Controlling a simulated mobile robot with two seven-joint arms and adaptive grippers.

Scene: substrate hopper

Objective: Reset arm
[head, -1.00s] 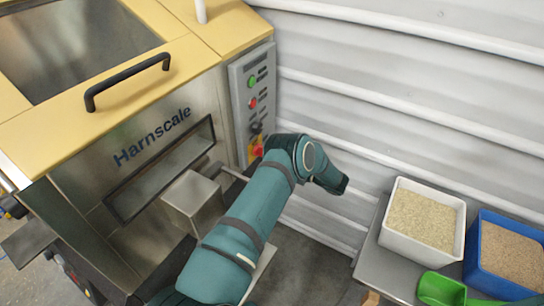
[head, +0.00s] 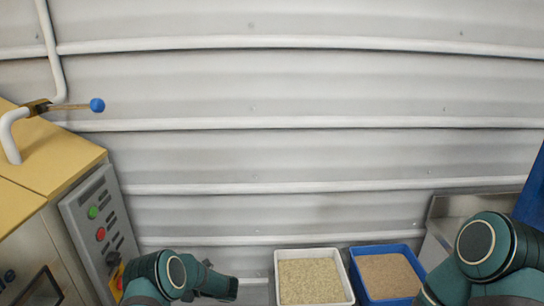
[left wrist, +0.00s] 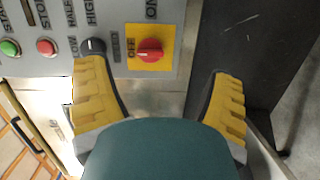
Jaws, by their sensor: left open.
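My left gripper (left wrist: 160,74) is open in the left wrist view, its two yellow-padded fingers wide apart with nothing between them. Beyond the fingers is the grey control panel (left wrist: 120,11) with a red switch on a yellow plate (left wrist: 150,50) and a black knob (left wrist: 92,46). The left fingertip overlaps the knob in the picture; I cannot tell whether they touch. In the head view my left arm (head: 160,275) is at the bottom, just right of the panel. My right arm (head: 485,250) shows at the bottom right, and its gripper is out of frame.
A white bin of pale grains (head: 345,267) and a blue bin of brown grains (head: 417,263) stand between my arms. The yellow-topped machine (head: 60,155) is at the left, beside a blue-knobbed lever (head: 97,105). A ribbed wall (head: 300,90) closes off the back.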

